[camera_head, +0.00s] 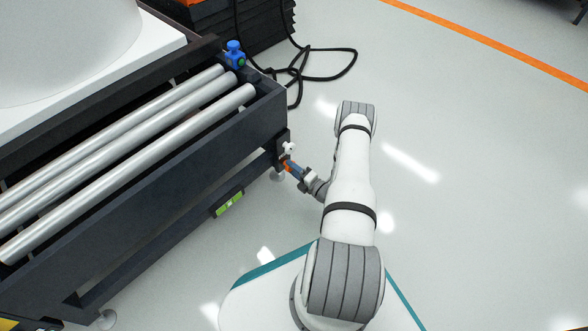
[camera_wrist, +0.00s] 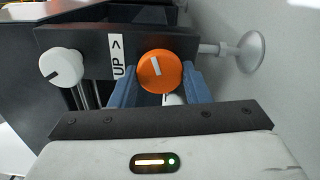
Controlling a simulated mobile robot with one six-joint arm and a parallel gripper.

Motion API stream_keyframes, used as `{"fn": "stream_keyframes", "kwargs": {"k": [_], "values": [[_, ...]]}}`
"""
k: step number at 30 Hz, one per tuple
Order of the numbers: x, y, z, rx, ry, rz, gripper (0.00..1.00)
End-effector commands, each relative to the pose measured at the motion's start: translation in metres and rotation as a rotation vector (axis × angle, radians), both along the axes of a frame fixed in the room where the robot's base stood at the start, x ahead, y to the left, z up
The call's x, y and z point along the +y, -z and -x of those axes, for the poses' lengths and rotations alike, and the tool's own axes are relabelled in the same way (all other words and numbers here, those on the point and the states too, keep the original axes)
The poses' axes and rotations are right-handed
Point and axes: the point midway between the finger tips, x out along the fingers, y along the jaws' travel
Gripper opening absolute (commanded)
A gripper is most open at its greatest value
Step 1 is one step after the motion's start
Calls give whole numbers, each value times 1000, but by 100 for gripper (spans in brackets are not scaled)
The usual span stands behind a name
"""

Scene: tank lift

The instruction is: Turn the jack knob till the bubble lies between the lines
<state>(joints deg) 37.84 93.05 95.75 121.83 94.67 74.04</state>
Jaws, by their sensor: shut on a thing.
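The orange jack knob (camera_wrist: 160,71) with a white pointer mark is in the middle of the wrist view, on a dark block beside an "UP >" label (camera_wrist: 117,57). My gripper (camera_wrist: 160,88) has its two blue fingers on either side of the knob, shut on it. In the head view my gripper (camera_head: 293,170) is at the corner of the dark frame, and a bit of the orange knob (camera_head: 286,163) shows. The green level (camera_head: 229,204) is on the frame's side in the head view; its bubble is too small to tell against the lines.
A white knob (camera_wrist: 61,67) is left of the orange one. A foot with a round pad (camera_wrist: 251,51) stands at right. The dark frame (camera_head: 180,165) carries several metal rollers. A black cable (camera_head: 325,78) lies on the floor behind; floor to the right is clear.

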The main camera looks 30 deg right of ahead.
Motion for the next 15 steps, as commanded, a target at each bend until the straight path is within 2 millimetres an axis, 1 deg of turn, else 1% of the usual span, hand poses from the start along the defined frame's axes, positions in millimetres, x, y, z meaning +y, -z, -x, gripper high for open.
{"fn": "stream_keyframes", "kwargs": {"k": [1, 2, 3, 9, 10, 15], "values": [[-2, 0, 0, 0, 5, 2, 20], [-2, 0, 0, 0, 5, 2, 43], [-2, 0, 0, 0, 5, 2, 47], [-1, 0, 0, 0, 2, 2, 63], [-1, 0, 0, 0, 2, 2, 64], [0, 0, 0, -1, 1, 2, 64]]}}
